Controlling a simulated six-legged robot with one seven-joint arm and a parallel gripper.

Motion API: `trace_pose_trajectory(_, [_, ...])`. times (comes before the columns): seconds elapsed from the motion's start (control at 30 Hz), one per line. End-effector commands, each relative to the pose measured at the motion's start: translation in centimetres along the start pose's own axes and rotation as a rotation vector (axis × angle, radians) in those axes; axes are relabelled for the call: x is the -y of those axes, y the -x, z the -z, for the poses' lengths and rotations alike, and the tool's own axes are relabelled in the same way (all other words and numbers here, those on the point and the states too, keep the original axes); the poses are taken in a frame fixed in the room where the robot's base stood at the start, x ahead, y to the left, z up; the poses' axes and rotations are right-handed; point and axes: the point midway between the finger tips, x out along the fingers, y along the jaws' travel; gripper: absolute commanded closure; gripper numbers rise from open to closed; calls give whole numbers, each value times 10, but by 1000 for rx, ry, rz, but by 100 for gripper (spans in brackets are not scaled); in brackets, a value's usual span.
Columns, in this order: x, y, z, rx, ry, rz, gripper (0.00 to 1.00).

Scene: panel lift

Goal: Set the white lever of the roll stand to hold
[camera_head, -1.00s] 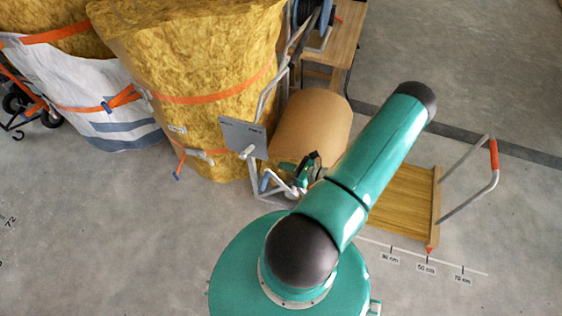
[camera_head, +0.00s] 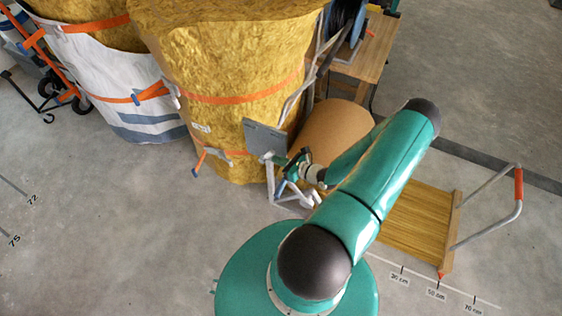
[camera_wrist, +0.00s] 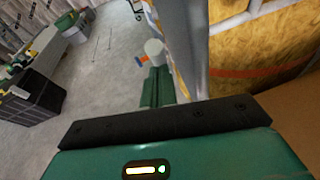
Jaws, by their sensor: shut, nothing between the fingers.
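The roll stand is a pale metal frame (camera_head: 290,201) beside a brown paper roll (camera_head: 338,132), with a grey plate (camera_head: 264,138) at its upper left. A white lever end (camera_head: 268,157) shows at the plate's lower edge; a round white knob (camera_wrist: 153,46), seemingly the same lever, shows in the wrist view. My gripper (camera_head: 289,164) is just right of it in the head view. In the wrist view, the shut green fingers (camera_wrist: 157,76) point at the knob and overlap its lower edge. I cannot tell whether they touch. The lever's setting and any marking are not readable.
Large strapped yellow rolls (camera_head: 225,75) stand close on the left. A wooden bench (camera_head: 362,58) is behind, and a flat wooden trolley (camera_head: 416,225) with a handle stands on the right. A black crate (camera_wrist: 28,98) shows in the wrist view. Grey floor is open at lower left.

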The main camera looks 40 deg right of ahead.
Motion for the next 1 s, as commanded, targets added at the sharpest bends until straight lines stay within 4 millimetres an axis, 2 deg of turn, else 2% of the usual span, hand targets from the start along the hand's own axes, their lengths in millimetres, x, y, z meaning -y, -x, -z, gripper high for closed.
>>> trace_pose_trajectory(0.27, [-1,-3,-7,-63,13,7,100])
trace_pose_trajectory(0.4, [-4,-8,-18,-133,24,14,100])
trace_pose_trajectory(0.6, [-7,-19,-32,-134,21,17,100])
trace_pose_trajectory(1.0, [-7,-20,-32,-132,19,19,100])
